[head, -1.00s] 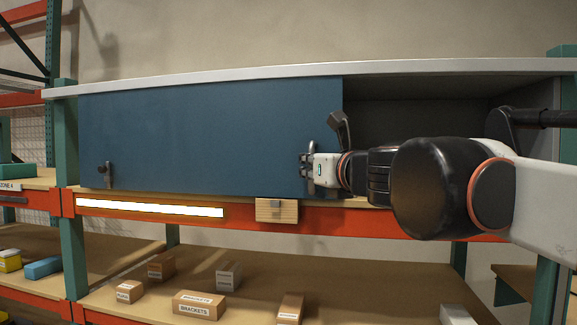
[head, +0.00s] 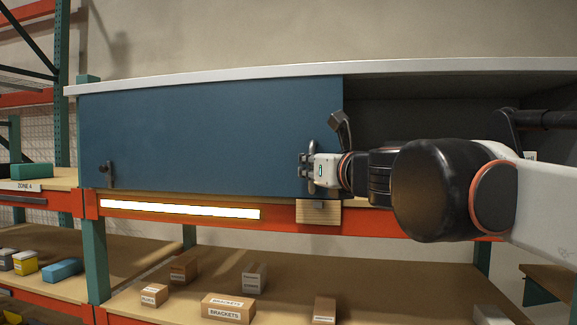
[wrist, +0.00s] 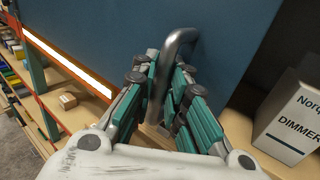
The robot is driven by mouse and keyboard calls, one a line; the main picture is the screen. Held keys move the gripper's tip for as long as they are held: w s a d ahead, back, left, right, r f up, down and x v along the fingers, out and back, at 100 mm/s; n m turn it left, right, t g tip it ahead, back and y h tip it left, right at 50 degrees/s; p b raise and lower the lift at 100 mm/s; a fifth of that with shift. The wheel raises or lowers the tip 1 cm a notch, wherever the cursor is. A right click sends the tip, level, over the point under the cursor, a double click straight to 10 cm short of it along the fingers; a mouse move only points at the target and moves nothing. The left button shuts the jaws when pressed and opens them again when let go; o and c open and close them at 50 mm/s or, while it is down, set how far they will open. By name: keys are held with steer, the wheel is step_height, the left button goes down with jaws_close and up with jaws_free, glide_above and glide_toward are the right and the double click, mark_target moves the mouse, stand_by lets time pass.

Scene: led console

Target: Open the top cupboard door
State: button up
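The blue cupboard door (head: 210,135) is a sliding panel under the pale top board. It covers the left and middle of the cupboard, and the right part stands open and dark. My gripper (head: 312,172) is at the door's lower right edge. In the wrist view, the bent grey handle (wrist: 172,55) passes between the teal finger pads of my gripper (wrist: 163,108), which look closed around it. A second dark fitting (head: 107,174) sits at the door's lower left.
A lit strip (head: 180,209) and a wooden block (head: 318,212) are on the orange beam below. Small cartons (head: 228,308) stand on the lower shelf. A white box marked DIMMER (wrist: 290,118) stands in the open right part, close to my gripper's right side.

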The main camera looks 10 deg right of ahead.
steer(key=shift+s+d, duration=0.1)
steer(key=shift+s, duration=0.05)
steer(key=v, duration=1.1)
steer(key=shift+s, duration=0.4)
steer(key=s+a+f+n+g+b, duration=0.15)
steer(key=f+n+b, duration=0.5)
steer(key=f, duration=0.65)
steer(key=s+a+f+n+g+b, duration=0.15)
steer(key=f+n+b, duration=0.45)
steer(key=f, duration=0.7)
steer(key=s+a+f+n+g+b, duration=0.1)
steer(key=s+f+n+g+b, duration=0.2)
steer(key=f+n, duration=0.75)
steer(key=s+d+f+n+g+h+b, duration=0.1)
steer(key=s+d+f+n+b, duration=0.1)
steer(key=f, duration=1)
steer(key=s+d+f+n+g+h+b, duration=0.2)
steer(key=f+b, duration=0.5)
steer(key=f, duration=0.4)
steer(key=s+d+f+n+g+h+b, duration=0.1)
steer(key=s+d+f+n+b, duration=0.3)
steer(key=f, duration=0.8)
steer(key=shift+d+f+n+h+b, duration=0.35)
steer(key=shift+d+n+h+b, duration=0.25)
steer(key=shift+d+n, duration=0.35)
